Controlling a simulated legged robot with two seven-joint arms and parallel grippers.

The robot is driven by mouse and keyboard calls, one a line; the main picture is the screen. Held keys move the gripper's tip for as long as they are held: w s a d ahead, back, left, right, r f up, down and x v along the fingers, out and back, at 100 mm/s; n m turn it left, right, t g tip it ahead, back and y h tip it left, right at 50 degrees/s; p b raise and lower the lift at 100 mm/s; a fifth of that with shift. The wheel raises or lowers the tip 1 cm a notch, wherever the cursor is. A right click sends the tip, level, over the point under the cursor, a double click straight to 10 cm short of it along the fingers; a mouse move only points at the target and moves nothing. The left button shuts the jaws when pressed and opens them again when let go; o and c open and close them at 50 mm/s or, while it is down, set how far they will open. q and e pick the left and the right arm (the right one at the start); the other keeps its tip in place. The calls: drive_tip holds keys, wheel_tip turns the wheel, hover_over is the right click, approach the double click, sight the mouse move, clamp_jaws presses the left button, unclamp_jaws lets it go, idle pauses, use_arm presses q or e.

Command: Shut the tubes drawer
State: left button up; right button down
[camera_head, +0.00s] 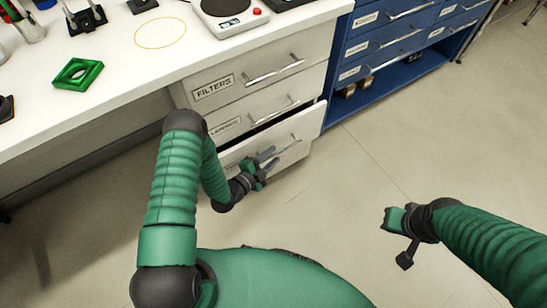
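A white drawer unit under the bench has a top drawer labelled FILTERS (240,85) and a middle drawer labelled LENSES (250,117), both shut. The bottom drawer (300,145) is pulled partly out, with a dark gap above its front. Its label is mostly hidden behind my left arm. My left gripper (268,162) is at the front of this bottom drawer, near its handle (291,143). Its fingers are apart, and I cannot tell whether they touch the drawer. My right gripper (398,240) is over the floor at the right, away from the drawers; its finger opening is unclear.
The white bench top (130,85) holds a green square frame (77,74), a scale (229,12) and a yellow ring (160,33). A blue drawer cabinet (385,45) stands to the right. The floor (400,140) in front is clear.

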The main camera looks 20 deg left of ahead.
use_arm(q)
drive_tip(key=shift+w+f, duration=0.1)
drive_tip(key=shift+w, duration=0.45)
drive_tip(key=shift+d, duration=0.15)
clamp_jaws()
drive_tip(key=shift+s+f, duration=0.1)
idle(0.8)
